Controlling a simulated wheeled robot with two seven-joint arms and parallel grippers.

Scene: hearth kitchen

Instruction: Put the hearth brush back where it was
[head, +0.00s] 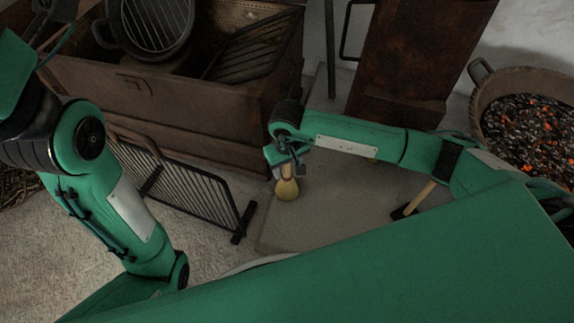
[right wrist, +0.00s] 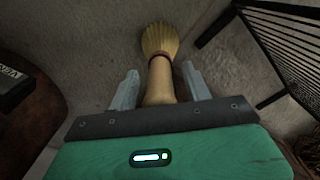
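The hearth brush (head: 287,188) has pale straw bristles and a wooden handle. In the head view it hangs bristles down from my right gripper (head: 284,166), over the pale hearth slab.
A black fire guard (head: 185,190) stands left of the brush. A wooden-handled tool (head: 420,197) lies under my right arm.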

